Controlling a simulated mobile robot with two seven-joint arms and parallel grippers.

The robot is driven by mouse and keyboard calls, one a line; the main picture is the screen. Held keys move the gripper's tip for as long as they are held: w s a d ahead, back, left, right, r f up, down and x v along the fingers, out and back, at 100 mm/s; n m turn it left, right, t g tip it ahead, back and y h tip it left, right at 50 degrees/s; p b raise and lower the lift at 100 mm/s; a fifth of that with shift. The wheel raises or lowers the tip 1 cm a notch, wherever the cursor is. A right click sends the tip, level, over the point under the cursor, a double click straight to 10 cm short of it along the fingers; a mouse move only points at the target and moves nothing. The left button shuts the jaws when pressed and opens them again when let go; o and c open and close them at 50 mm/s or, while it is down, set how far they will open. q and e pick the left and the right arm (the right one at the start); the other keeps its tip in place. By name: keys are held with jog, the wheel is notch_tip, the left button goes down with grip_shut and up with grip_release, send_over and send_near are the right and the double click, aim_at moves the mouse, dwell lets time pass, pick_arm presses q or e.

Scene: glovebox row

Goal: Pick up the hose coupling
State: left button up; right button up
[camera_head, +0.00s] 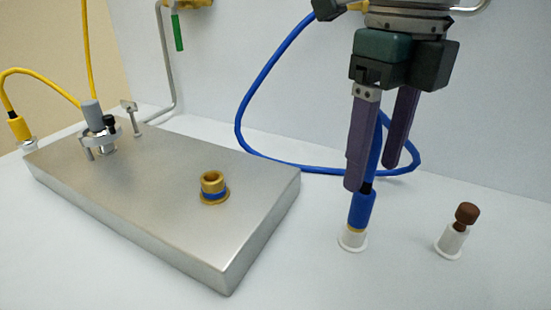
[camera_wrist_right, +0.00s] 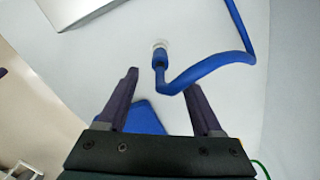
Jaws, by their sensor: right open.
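The hose coupling (camera_head: 361,210) is a blue sleeve at the end of a blue hose (camera_head: 240,120). It stands upright in a round white holder (camera_head: 352,241) with a brass-coloured band at its foot. My right gripper (camera_head: 371,178) is open and points down just above the coupling, its purple fingers apart. The hose passes behind the near finger, which hides part of it. In the right wrist view the coupling (camera_wrist_right: 159,60) lies just beyond the open fingertips (camera_wrist_right: 162,80), with nothing clearly held between them. My left gripper is not in view.
A steel block (camera_head: 150,205) on the left carries a brass fitting (camera_head: 213,187) with a blue ring and a grey clamped connector (camera_head: 93,115). A brown-capped white post (camera_head: 456,232) stands right of the coupling. A yellow hose (camera_head: 45,75) and a back wall border the space.

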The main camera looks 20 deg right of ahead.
aim_at(367, 180)
notch_tip(367, 180, down, 6)
jog(key=shift+w+r, duration=0.1)
grip_shut()
dwell(0.7)
